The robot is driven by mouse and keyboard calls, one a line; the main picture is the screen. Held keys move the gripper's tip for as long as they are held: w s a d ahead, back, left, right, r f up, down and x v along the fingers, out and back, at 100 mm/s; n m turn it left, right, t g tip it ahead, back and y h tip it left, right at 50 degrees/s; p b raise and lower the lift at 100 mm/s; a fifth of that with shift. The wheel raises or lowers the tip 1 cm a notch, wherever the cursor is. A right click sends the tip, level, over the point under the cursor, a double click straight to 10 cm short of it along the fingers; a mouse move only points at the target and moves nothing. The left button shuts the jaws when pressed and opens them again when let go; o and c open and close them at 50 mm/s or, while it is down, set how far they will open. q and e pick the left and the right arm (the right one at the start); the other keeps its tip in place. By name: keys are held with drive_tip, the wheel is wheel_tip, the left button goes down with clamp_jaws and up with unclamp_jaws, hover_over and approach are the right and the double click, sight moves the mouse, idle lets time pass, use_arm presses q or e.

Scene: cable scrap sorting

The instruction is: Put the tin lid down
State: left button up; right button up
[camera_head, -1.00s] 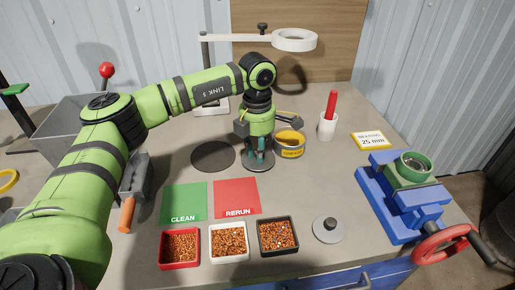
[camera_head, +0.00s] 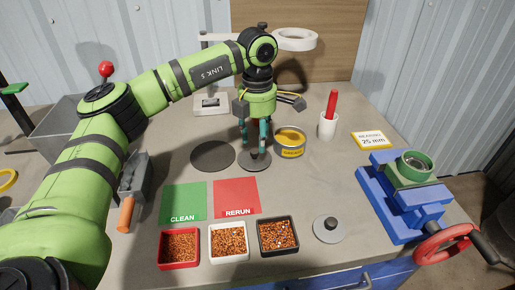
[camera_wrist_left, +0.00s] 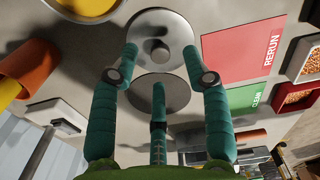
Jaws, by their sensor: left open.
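The tin lid (camera_head: 256,163), a grey disc with a small knob, lies flat on the bench beside the open yellow grease tin (camera_head: 290,145). In the left wrist view the lid (camera_wrist_left: 178,30) shows its knob facing me, apart from the surrounding fingers. My left gripper (camera_head: 254,146) is open and empty just above the lid, its teal fingers pointing down. They partly hide the lid in the head view. My right gripper is not in view.
A dark round pad (camera_head: 213,156) lies left of the lid. Green and red mats (camera_head: 236,197) and several granule trays (camera_head: 230,258) are in front. A knobbed disc (camera_head: 320,236), blue vise (camera_head: 390,215), and cup (camera_head: 327,128) stand to the right.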

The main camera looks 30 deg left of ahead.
use_arm(q)
wheel_tip(320, 180, up, 8)
drive_tip(key=shift+f, duration=0.2)
